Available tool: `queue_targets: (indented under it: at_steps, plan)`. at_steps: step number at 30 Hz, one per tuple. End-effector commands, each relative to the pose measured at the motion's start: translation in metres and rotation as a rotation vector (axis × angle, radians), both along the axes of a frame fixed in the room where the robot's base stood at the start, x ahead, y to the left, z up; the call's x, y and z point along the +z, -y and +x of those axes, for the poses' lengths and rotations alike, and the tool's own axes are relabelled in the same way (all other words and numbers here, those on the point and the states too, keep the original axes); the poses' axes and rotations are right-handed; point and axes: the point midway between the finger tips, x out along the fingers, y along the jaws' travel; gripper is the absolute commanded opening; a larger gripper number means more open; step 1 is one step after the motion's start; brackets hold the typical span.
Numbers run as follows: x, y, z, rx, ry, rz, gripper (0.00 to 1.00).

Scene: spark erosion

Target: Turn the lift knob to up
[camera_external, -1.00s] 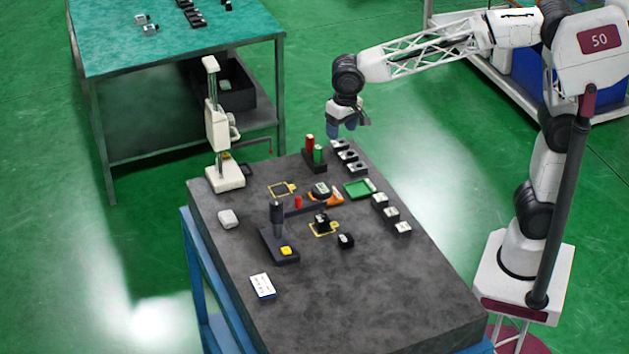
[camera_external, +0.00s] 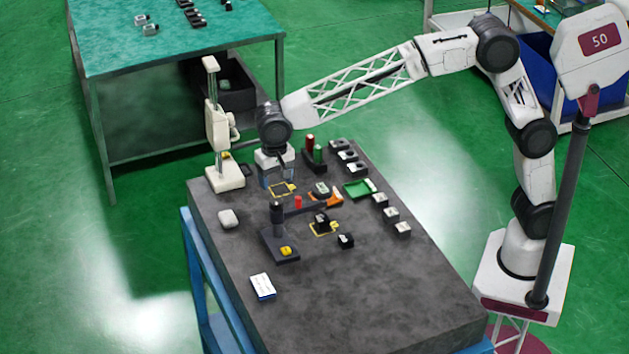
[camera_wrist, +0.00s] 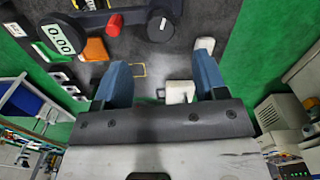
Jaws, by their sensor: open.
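A dark gauge stand (camera_external: 277,241) with a post and a horizontal arm stands on the dark stone table. A small red knob (camera_external: 298,201) is beside its arm; it also shows in the wrist view (camera_wrist: 113,26). A yellow button-like part (camera_external: 286,251) sits on the stand's base. No readable lift label shows, so I cannot tell which part is the lift knob or how it is turned. My gripper (camera_external: 278,183) is open and empty, above the far left part of the table, behind the stand. Its two blue fingers (camera_wrist: 162,78) are wide apart in the wrist view, clear of the red knob.
A white rounded object (camera_external: 228,218), red and green cylinders (camera_external: 317,154), a green tray (camera_external: 358,190) and several small blocks surround the stand. The table's front is mostly clear.

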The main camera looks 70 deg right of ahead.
Motion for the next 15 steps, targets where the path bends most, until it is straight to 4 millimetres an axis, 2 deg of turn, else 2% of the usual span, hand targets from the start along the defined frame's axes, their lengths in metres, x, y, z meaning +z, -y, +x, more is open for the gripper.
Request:
queue_targets:
  at_steps: [15]
  plan:
    - [-0.0041, -0.0012, 0.0002, -0.001, 0.0, 0.0, 0.66]
